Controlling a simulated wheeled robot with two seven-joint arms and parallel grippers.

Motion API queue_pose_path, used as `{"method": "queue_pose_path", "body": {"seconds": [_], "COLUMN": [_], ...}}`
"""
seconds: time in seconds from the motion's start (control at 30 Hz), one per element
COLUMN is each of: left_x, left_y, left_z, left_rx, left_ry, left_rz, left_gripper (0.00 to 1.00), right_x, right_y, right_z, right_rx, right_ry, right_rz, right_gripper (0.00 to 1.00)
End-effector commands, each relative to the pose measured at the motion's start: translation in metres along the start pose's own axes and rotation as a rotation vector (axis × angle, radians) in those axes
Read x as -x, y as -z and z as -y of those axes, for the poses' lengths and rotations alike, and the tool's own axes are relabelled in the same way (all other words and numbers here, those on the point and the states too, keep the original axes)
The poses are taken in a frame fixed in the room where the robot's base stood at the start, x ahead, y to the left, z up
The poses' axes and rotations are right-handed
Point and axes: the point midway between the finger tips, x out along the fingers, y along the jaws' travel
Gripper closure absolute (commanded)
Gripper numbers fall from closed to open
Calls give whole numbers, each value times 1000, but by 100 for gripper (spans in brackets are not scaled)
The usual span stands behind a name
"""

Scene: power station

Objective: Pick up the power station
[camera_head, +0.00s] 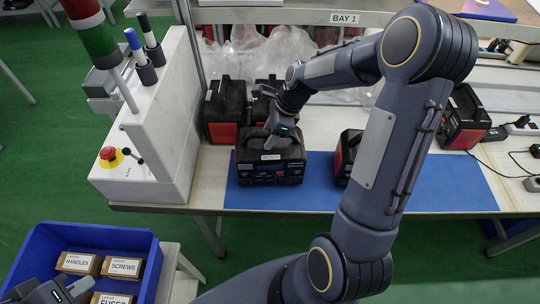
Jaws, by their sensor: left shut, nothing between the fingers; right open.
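A black power station (270,170) with a dark front panel sits upright on the blue mat (325,190) at the near edge of the workbench. My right gripper (272,139) is open at the top of this power station, by its handle. The gripper covers part of the handle, so I cannot tell whether the fingers touch it. My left gripper (72,289) is shut and empty at the bottom left, over the blue bin.
More black-and-red power stations stand behind (223,112), beside (344,158) and far right (464,118). A white console with a red button (107,153) stands left. The blue bin (150,262) holds labelled boxes. Clear bags lie behind. My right forearm hides part of the mat.

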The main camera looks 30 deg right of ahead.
Motion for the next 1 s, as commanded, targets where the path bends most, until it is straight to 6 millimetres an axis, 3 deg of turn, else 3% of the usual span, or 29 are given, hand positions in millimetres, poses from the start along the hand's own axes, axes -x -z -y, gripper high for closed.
{"method": "queue_pose_path", "body": {"seconds": [0.7,1.0], "left_x": [-1,-1], "left_y": [0,0], "left_z": [0,0], "left_rx": [0,0], "left_ry": [0,0], "left_rz": [0,0], "left_gripper": [100,100], "right_x": [-4,-4], "right_y": [2,2], "right_z": [0,0], "right_rx": [0,0], "right_ry": [0,0], "right_rz": [0,0], "right_gripper": [51,89]}}
